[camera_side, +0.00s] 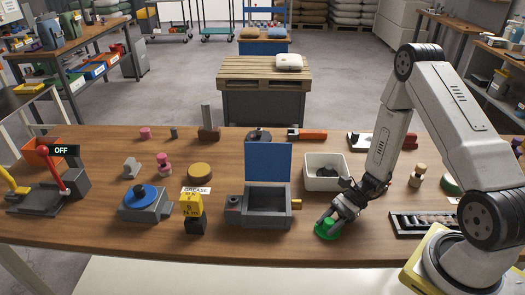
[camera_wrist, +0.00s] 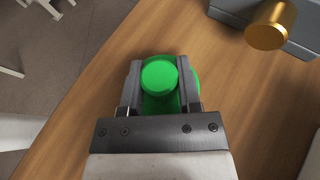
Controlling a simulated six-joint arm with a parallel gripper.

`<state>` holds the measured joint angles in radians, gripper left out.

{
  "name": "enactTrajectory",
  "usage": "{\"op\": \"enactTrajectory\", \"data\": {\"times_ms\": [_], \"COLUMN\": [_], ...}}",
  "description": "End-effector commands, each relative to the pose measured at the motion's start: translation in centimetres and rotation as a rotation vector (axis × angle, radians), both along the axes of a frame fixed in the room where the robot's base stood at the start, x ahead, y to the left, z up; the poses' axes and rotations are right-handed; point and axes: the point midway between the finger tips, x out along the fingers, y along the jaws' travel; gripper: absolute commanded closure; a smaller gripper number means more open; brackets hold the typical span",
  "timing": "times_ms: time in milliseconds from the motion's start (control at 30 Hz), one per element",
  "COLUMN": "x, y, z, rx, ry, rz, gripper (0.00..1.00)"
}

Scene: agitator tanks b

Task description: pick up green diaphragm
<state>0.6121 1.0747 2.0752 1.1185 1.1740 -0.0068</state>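The green diaphragm (camera_side: 327,230) is a wide disc with a round raised knob. It sits near the front edge of the wooden table in the side view. In the wrist view its knob (camera_wrist: 159,75) lies between my two fingers, and part of the wider disc shows past the right finger. My gripper (camera_side: 335,217) is low over it, and the fingers (camera_wrist: 160,83) appear to press the knob from both sides. I see no clear gap between fingers and knob. The diaphragm looks to be at table height.
A grey box with a raised blue lid (camera_side: 268,165) stands left of my gripper, with a brass knob (camera_wrist: 270,25) on its side. A white bin (camera_side: 324,184) is just behind. A black rack (camera_side: 425,224) lies to the right. The table's front edge is close.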

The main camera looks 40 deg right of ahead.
Motion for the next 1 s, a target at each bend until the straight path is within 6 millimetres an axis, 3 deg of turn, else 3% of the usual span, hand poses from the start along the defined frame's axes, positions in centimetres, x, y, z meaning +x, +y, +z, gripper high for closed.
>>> {"op": "enactTrajectory", "data": {"times_ms": [567,1000], "x": [0.0,0.1], "y": [0.0,0.0], "z": [1.0,5.5], "rx": [0.000,-0.001], "ry": [-0.001,-0.003], "rz": [0.000,0.000], "gripper": [1.00,1.00]}}
